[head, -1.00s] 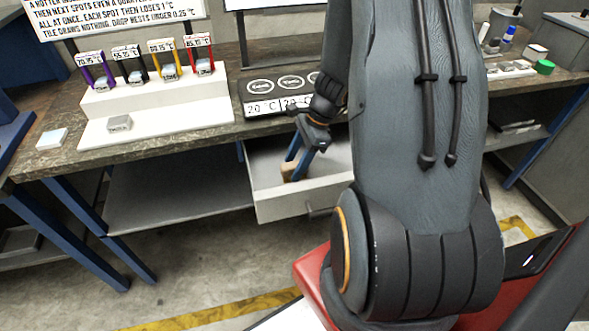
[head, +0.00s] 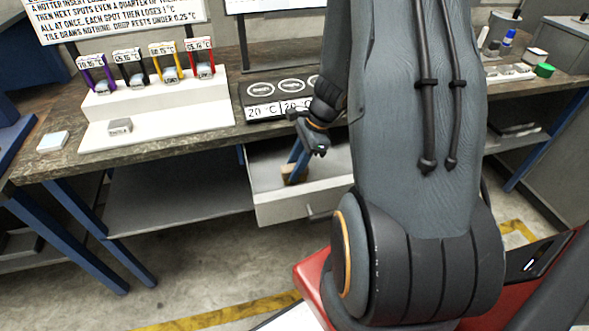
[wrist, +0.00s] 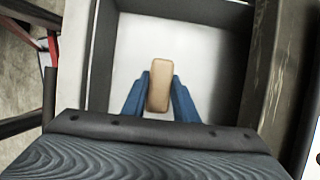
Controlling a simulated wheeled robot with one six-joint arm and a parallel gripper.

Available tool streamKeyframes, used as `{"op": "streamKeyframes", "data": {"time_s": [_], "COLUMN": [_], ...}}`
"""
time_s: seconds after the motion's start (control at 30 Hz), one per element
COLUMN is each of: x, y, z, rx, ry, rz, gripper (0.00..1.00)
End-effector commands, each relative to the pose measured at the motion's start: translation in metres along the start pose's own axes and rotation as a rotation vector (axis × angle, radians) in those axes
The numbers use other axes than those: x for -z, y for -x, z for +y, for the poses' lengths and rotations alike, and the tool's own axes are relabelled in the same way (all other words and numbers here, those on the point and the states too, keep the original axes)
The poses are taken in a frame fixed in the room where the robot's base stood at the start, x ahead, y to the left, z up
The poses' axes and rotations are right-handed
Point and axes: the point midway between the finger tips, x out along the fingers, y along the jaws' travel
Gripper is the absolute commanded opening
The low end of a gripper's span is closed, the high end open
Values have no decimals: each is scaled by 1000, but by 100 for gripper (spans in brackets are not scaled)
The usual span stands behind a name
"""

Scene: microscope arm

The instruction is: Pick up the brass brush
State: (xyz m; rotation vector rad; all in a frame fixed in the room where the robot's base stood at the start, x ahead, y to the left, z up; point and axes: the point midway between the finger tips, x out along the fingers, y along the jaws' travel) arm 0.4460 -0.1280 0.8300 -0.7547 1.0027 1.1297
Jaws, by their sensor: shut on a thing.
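The brush shows as a tan, rounded block (wrist: 159,86) in the wrist view, between the two blue fingers of my gripper (wrist: 158,98). My gripper is shut on it, with a finger against each long side. In the head view my gripper (head: 294,170) reaches down into the open drawer (head: 277,212), and the tan block shows at the fingertips near the drawer floor. Brass bristles are not visible. I cannot tell whether the block touches the drawer floor.
The drawer walls stand close around my gripper. Above is the bench (head: 62,122) with a white stepped stand (head: 155,108) holding several coloured, labelled clips. A black panel with round spots (head: 270,93) sits above the drawer. A white block (head: 53,141) lies at the left.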

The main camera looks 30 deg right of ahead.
Motion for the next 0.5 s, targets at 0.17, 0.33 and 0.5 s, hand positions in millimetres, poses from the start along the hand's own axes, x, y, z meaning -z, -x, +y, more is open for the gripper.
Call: {"op": "streamKeyframes", "data": {"time_s": [0.17,0.33,0.5], "x": [-7,-18,-29], "y": [18,46,70], "z": [-1,-1,-1], "rx": [3,4,3], "ry": [2,4,2], "rz": [1,2,1], "gripper": [0,0,0]}}
